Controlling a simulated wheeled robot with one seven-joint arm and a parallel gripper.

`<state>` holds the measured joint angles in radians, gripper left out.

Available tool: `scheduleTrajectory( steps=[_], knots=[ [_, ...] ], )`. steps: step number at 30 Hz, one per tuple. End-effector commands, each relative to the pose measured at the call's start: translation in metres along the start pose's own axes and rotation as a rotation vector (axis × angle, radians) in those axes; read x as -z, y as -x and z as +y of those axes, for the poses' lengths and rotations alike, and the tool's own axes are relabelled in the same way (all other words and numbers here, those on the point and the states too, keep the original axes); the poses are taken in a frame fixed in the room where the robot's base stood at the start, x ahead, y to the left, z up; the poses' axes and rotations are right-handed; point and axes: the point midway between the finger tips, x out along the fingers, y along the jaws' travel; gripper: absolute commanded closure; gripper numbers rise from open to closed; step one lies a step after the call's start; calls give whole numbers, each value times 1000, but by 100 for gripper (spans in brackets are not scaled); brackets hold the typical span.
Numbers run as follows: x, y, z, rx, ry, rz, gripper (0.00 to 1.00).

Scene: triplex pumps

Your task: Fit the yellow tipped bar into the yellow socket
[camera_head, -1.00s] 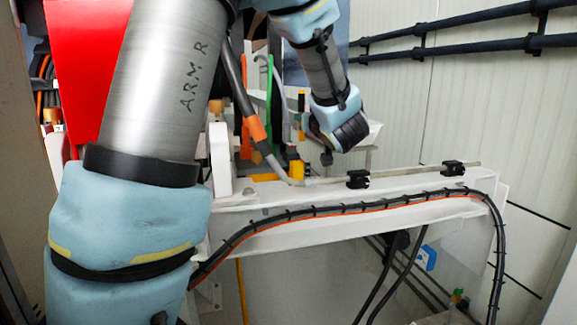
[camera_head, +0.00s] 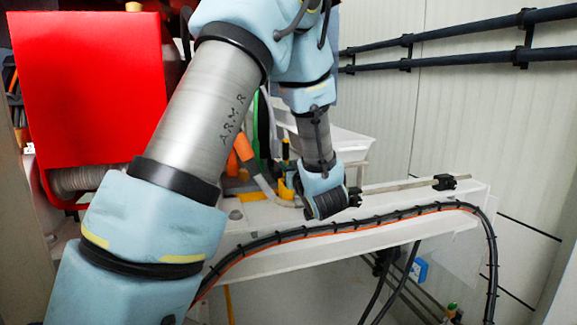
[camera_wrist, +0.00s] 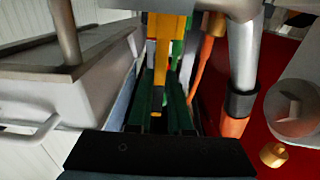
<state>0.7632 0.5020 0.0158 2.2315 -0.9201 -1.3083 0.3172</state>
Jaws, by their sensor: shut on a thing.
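My gripper (camera_wrist: 160,105) shows in the wrist view as dark green fingers in front of a black palm. It is shut on the yellow tipped bar (camera_wrist: 158,65), whose narrow yellow end lies between the fingers. In the head view my black wrist end is low over the white bench, and it hides the fingers. A yellow part (camera_head: 285,188) shows just left of my wrist. I cannot tell whether it is the bar or the socket. The yellow socket is not clearly seen.
The white bench beam (camera_head: 415,205) carries a thin rod with black clamps (camera_head: 444,182). A black cable (camera_head: 380,215) runs along its front. A red box (camera_head: 90,90) stands at left. An orange-sleeved hose (camera_head: 244,150) is close left of my wrist. A grey box (camera_wrist: 70,75) is at left in the wrist view.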

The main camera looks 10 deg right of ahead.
Motion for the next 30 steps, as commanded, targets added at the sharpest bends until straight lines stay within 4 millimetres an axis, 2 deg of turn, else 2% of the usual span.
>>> scheduleTrajectory(
  steps=[24,25,30],
  knots=[
    [-14,0,0,1,2,2,100],
    [-15,0,0,1,1,1,81],
    [-15,0,0,1,1,1,62]
  ],
)
